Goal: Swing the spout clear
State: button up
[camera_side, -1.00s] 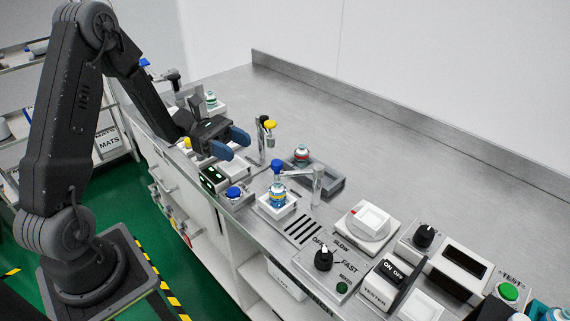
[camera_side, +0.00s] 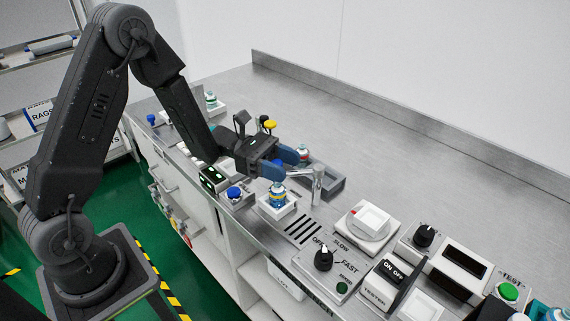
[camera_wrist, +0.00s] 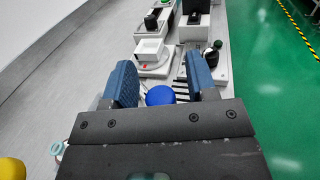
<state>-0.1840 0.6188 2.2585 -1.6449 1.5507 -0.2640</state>
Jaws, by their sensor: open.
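The blue knob (camera_wrist: 160,95) of the spout shows between my two blue fingers in the wrist view. In the side view, my gripper (camera_side: 288,164) is open at the knob end of the spout. The metal spout (camera_side: 302,176) runs right from there to its upright post (camera_side: 318,187). A blue and white bottle (camera_side: 278,194) stands in a white holder (camera_side: 283,213) below the knob end. My gripper partly hides the knob in the side view, and I cannot tell whether a finger touches it.
A yellow-knobbed tap (camera_side: 268,124) stands behind my gripper. A speed dial panel (camera_side: 324,260) and a white dish (camera_side: 371,219) are to the right. The rear bench is clear.

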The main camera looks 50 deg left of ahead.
jog(key=shift+d, duration=0.2)
grip_shut()
dwell(0.5)
